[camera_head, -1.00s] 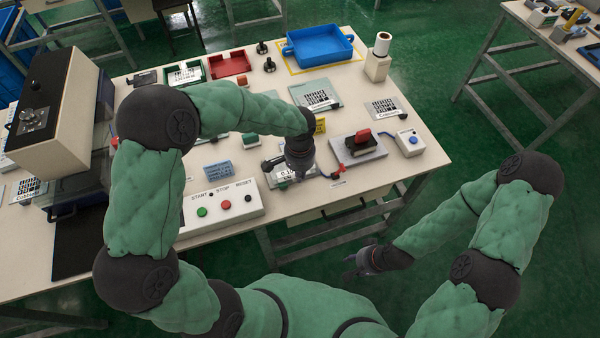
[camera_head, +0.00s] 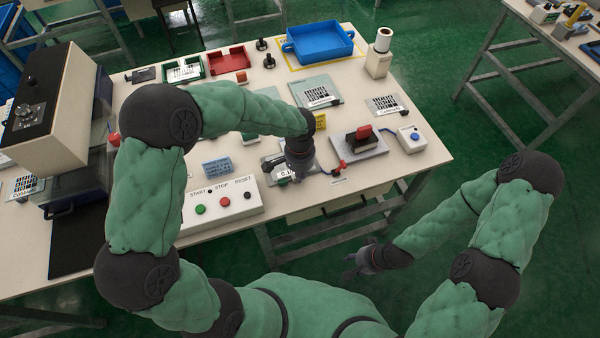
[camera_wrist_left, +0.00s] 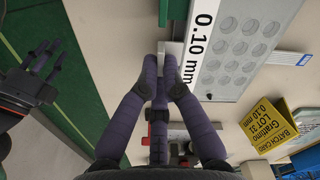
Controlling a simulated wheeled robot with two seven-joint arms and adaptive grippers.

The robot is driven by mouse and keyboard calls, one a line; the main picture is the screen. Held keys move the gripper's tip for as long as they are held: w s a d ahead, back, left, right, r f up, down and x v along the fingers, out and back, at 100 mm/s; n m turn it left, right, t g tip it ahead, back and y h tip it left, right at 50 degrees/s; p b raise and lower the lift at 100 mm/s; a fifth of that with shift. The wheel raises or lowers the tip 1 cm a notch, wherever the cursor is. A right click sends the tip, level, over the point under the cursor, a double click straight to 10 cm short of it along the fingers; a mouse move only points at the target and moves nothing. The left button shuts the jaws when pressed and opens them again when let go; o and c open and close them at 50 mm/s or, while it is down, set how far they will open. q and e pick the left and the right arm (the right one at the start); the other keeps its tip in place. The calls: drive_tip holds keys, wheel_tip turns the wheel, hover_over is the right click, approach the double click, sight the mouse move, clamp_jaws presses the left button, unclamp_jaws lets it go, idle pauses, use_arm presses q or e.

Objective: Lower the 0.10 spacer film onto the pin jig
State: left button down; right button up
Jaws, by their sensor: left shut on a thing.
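The 0.10 spacer film (camera_wrist_left: 243,45) shows in the left wrist view as a pale grey sheet with rows of round marks and a white "0.10 mm" strip along one edge. In the head view part of its label (camera_head: 286,175) shows beside my left gripper (camera_head: 299,178). In the wrist view the fingers of my left gripper (camera_wrist_left: 164,88) are closed on a small pale tab at the film's labelled side. I cannot pick out the pin jig for certain; the film and arm cover that spot. My right gripper (camera_head: 358,262) is empty, fingers apart, off the table's front edge.
A grey fixture with a red block (camera_head: 358,138) stands just right of the left gripper. A button box (camera_head: 224,202) lies to its left at the front. A yellow batch card (camera_wrist_left: 268,125) stands near the film. A blue tray (camera_head: 320,46) is at the back.

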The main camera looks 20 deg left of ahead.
use_arm(q)
drive_tip(key=shift+f, duration=0.15)
drive_tip(key=c, duration=1.3)
unclamp_jaws()
drive_tip(key=shift+c, duration=0.2)
wheel_tip(320, 180, up, 12)
